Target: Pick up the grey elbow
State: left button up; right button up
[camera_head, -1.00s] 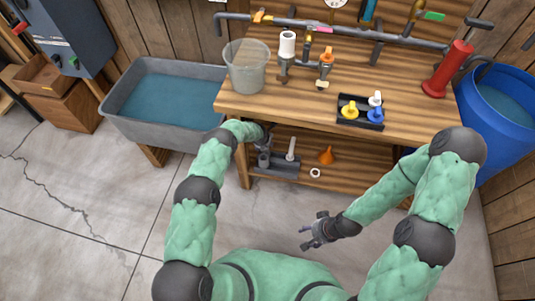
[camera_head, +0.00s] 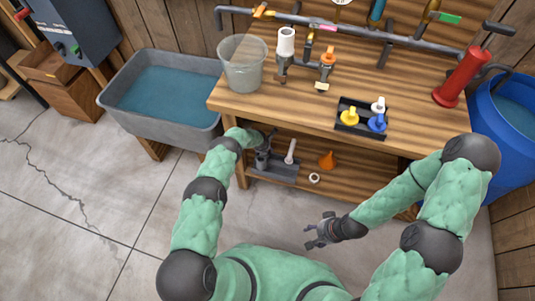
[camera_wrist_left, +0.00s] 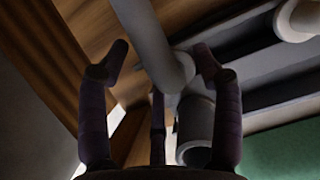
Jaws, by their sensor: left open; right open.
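The grey elbow (camera_head: 263,158) is at the left end of a dark tray (camera_head: 283,174) on the bench's lower shelf. In the left wrist view, a grey pipe (camera_wrist_left: 158,45) runs down between the spread fingers of my left gripper (camera_wrist_left: 160,65), and a round open pipe end (camera_wrist_left: 195,135) shows below it. My left gripper, also in the head view (camera_head: 264,142), is open at the elbow; I cannot tell if it touches. My right gripper (camera_head: 312,236) is open and empty above the floor in front of the bench.
A white pipe piece (camera_head: 290,152) stands on the same tray, right of the elbow. An orange funnel (camera_head: 327,160) and a white ring (camera_head: 314,178) lie further right on the shelf. The bench top (camera_head: 225,102) overhangs the shelf. A water-filled grey tub (camera_head: 115,108) stands left.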

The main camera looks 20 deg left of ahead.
pick_arm(q)
grip_shut()
dwell(0.3)
jog(key=shift+d+r, duration=0.1)
jog(key=shift+r, duration=0.05)
